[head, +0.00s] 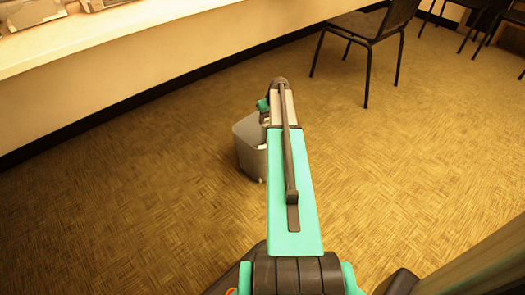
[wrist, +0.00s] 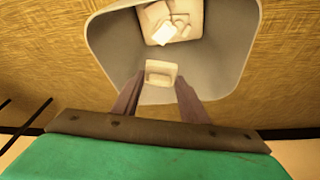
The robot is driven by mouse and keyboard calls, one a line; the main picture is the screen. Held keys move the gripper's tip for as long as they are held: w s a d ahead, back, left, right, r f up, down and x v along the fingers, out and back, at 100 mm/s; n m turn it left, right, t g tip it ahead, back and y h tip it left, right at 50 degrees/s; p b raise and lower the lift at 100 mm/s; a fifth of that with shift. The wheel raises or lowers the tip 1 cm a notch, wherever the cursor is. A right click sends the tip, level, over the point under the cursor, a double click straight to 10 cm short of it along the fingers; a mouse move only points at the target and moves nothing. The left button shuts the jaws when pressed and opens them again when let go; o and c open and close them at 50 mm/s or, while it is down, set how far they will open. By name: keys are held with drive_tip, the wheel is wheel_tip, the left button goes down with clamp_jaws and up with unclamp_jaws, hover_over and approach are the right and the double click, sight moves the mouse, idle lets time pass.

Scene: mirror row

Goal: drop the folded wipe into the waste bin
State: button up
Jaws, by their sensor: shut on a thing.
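The grey waste bin (head: 246,150) stands on the floor in the head view, partly hidden behind my arm. In the wrist view the bin (wrist: 112,45) is seen from above, with its opening below my gripper and several pale pieces lying at its bottom. My gripper (wrist: 160,82) is shut on the folded wipe (wrist: 161,68), a small cream block between the fingertips. The wipe shows against the inside of the bin, near the wall closer to my gripper. Its exact height relative to the rim is hard to tell. The wipe cannot be made out in the head view.
A long pale counter (head: 100,38) runs along the wall at the upper left. A dark chair (head: 372,30) stands at the back right, with more chairs (head: 490,15) in the far corner. The patterned floor (head: 130,190) around the bin is clear.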

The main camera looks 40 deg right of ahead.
drive_tip(key=shift+f, duration=0.55)
drive_tip(key=o, duration=1.1)
drive_tip(key=p+v, duration=0.3)
drive_tip(key=v, duration=1.1)
drive_tip(key=shift+p, duration=0.35)
drive_tip(key=shift+f, duration=0.1)
drive_tip(key=shift+w, duration=0.1)
